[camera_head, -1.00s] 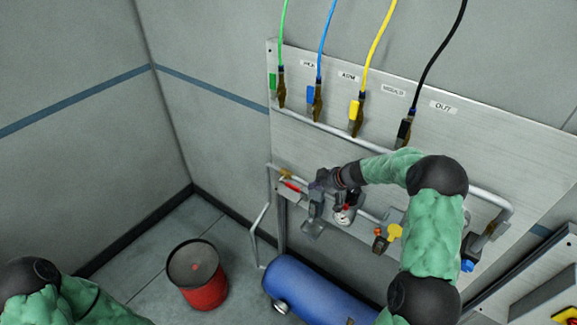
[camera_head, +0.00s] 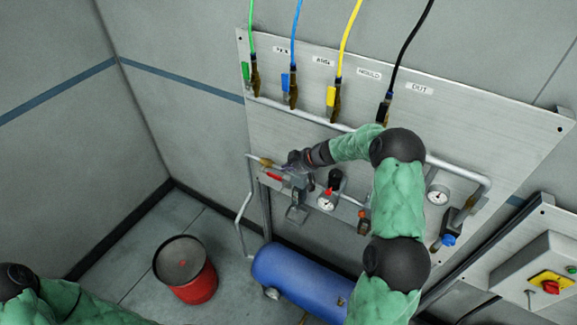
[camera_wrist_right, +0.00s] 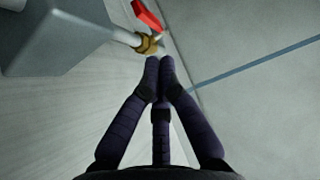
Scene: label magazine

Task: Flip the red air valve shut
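The red air valve has a red lever (camera_head: 274,177) on a brass body (camera_head: 265,162) at the left end of the lower pipe. In the head view the lever lies roughly along the pipe. The right wrist view shows the red lever (camera_wrist_right: 147,15) at the top and the brass body (camera_wrist_right: 148,44) below it. My right gripper (camera_head: 286,168) is just right of the valve. In the right wrist view its fingertips (camera_wrist_right: 160,66) are together, empty, close to the brass body; contact cannot be told. Only part of my left arm shows, at lower left; its gripper is out of view.
A grey box-like fitting (camera_head: 297,214) and a gauge (camera_head: 326,202) with a red pointer sit right of the valve. Hoses hang above on the panel (camera_head: 450,120). A blue tank (camera_head: 300,280) and red drum (camera_head: 190,285) stand below. Free room lies left of the panel.

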